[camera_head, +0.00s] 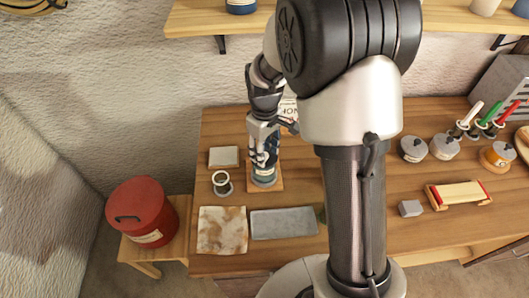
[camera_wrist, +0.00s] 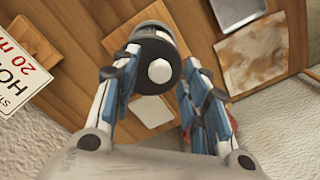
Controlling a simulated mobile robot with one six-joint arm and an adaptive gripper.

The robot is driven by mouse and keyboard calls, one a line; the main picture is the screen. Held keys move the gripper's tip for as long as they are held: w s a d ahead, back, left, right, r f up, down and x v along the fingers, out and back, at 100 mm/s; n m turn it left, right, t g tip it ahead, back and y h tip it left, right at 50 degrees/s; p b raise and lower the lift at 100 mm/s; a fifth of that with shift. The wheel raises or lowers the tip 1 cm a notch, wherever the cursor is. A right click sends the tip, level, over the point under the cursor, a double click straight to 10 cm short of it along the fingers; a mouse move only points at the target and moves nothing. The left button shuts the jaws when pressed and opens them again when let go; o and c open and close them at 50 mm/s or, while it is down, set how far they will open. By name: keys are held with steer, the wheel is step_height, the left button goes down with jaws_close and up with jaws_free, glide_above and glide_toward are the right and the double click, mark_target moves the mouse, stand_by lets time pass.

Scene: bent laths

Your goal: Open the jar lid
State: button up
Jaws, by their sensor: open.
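The jar (camera_head: 263,178) stands upright on a small wooden board (camera_head: 276,187) on the workbench. In the wrist view its dark round lid (camera_wrist: 148,80) carries a pale knob (camera_wrist: 159,71) and sits on the jar. My gripper (camera_head: 264,163) points down over the jar and hides much of it in the head view. In the wrist view my gripper (camera_wrist: 158,72) is open, with one finger on each side of the lid. I cannot tell whether the fingers touch it.
A small ring-topped object (camera_head: 221,183), a pale square (camera_head: 223,156), a stained cloth (camera_head: 222,230) and a grey tray (camera_head: 283,223) lie nearby. A sign (camera_wrist: 22,70) stands close behind the jar. A red bucket (camera_head: 142,212) is at left. Lidded pots (camera_head: 413,149) stand at right.

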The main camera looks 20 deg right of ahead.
steer(key=shift+f, duration=0.2)
steer(key=shift+c, duration=0.6)
jaws_close()
